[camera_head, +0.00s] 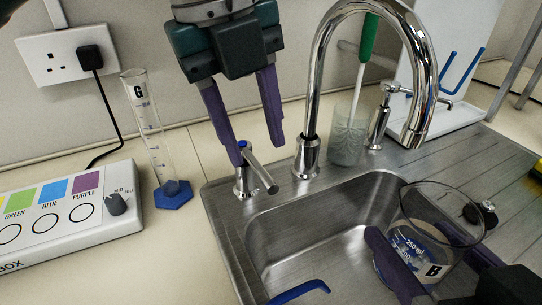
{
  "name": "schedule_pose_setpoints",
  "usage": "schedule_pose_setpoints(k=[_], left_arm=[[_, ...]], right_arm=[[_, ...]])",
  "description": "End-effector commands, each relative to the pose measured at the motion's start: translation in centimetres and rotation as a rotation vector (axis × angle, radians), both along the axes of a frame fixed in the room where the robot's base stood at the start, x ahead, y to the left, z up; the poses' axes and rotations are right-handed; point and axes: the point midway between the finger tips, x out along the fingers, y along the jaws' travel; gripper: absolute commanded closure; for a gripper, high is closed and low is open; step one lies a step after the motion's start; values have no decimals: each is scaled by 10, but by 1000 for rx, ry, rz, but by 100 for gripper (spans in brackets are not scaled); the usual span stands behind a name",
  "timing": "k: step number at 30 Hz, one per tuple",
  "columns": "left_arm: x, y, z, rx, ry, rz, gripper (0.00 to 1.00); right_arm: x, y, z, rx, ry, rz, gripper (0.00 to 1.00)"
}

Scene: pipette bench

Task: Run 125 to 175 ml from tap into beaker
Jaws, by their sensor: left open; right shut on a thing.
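A clear glass beaker (408,242), labelled B with blue 250 ml markings, is at the right side of the steel sink (300,240). My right gripper (425,250) is shut on it, with one purple finger across its left side. The chrome tap (318,80) arches over, and its spout end (414,140) appears above the beaker's rim. No water stream shows, and I cannot tell the liquid level. My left gripper (256,150) is open, pointing down, its fingertips on either side of the blue-marked tap lever (260,172). I cannot tell whether they touch it.
A measuring cylinder (149,125) labelled G stands left on a blue foot. A white control box (65,215) with coloured labels lies at lower left. A frosted cup (348,135) holding a green-handled tool stands behind the tap. A second small chrome tap (384,110) stands beside it.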

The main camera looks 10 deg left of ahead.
Motion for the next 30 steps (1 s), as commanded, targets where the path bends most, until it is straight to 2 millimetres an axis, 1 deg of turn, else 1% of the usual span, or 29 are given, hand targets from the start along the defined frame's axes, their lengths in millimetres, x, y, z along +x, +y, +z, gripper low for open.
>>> schedule_pose_setpoints(k=[1, 3, 6, 9, 13, 20, 23, 30], left_arm=[[0, -2, -11, 0, 5, 1, 53], [2, -4, -24, 0, 4, 0, 53], [4, -6, -40, 0, 3, 1, 53], [6, -8, -50, -1, 2, 2, 53], [7, -9, -56, 0, 0, 1, 53], [7, -9, -57, 0, -1, 0, 53], [7, -9, -57, 0, -1, 1, 62], [7, -9, -57, 0, -1, 1, 89]], right_arm=[[0, 0, 0, 0, -1, 0, 84], [0, 0, 0, 0, -1, 0, 84], [0, 0, 0, 0, -1, 0, 84], [0, 0, 0, 0, -1, 0, 84], [0, 0, 0, 0, -1, 0, 84], [0, 0, 0, 0, -1, 0, 84], [0, 0, 0, 0, -1, 0, 84], [0, 0, 0, 0, -1, 0, 84]])
